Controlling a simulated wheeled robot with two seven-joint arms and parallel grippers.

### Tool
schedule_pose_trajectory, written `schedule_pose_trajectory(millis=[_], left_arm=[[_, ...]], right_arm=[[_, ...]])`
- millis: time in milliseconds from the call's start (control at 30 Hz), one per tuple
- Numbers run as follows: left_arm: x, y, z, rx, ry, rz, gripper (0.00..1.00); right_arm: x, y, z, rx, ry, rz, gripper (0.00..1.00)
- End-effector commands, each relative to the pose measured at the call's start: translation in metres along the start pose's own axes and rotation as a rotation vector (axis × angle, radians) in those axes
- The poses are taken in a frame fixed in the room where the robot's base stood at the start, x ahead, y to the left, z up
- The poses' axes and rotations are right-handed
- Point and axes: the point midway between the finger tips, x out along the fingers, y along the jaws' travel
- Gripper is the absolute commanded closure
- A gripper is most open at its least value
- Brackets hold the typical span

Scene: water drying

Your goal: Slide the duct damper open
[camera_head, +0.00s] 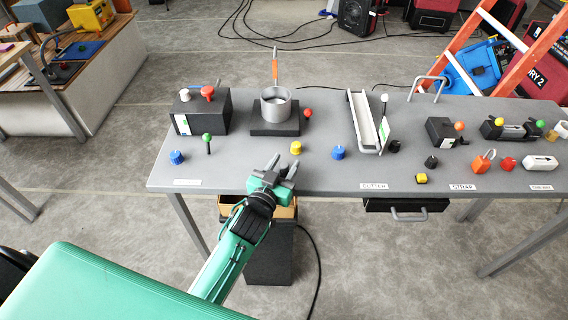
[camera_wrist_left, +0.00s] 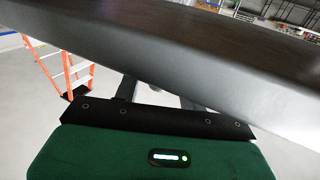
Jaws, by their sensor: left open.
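A short grey metal duct ring (camera_head: 276,104) stands on a black base (camera_head: 273,129) at the back left of the grey bench. A red knob (camera_head: 308,113) shows at the right of the ring, and an orange handle (camera_head: 275,70) shows behind it. I cannot tell which part is the damper slide. My left gripper (camera_head: 281,168) is open and empty at the bench's front edge, in front of the ring and apart from it. In the left wrist view its dark fingers (camera_wrist_left: 158,97) are partly hidden behind the black mount, close to the bench edge. My right gripper is not in view.
A black box (camera_head: 203,114) with a red knob stands left of the ring. Blue knobs (camera_head: 338,152), a yellow knob (camera_head: 296,148) and a green-tipped lever (camera_head: 207,140) stand nearer the front. A tilted white channel (camera_head: 362,120) lies right. The bench edge (camera_wrist_left: 215,85) fills the left wrist view.

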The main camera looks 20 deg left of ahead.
Motion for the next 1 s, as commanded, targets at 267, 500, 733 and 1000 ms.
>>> schedule_pose_trajectory(millis=[267, 500, 733, 1000], left_arm=[[0.001, 0.0, 0.0, 0.0, 0.0, 0.0, 0.59], [0.001, 0.0, 0.0, 0.0, 0.0, 0.0, 1.0], [0.004, 0.006, 0.0, -0.001, 0.0, 0.0, 1.0], [0.016, 0.035, -0.001, -0.004, 0.0, 0.001, 1.0]], right_arm=[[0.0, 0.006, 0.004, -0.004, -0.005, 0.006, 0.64], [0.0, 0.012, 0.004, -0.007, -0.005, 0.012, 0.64], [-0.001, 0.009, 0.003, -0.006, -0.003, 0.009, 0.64], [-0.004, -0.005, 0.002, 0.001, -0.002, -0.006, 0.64]])
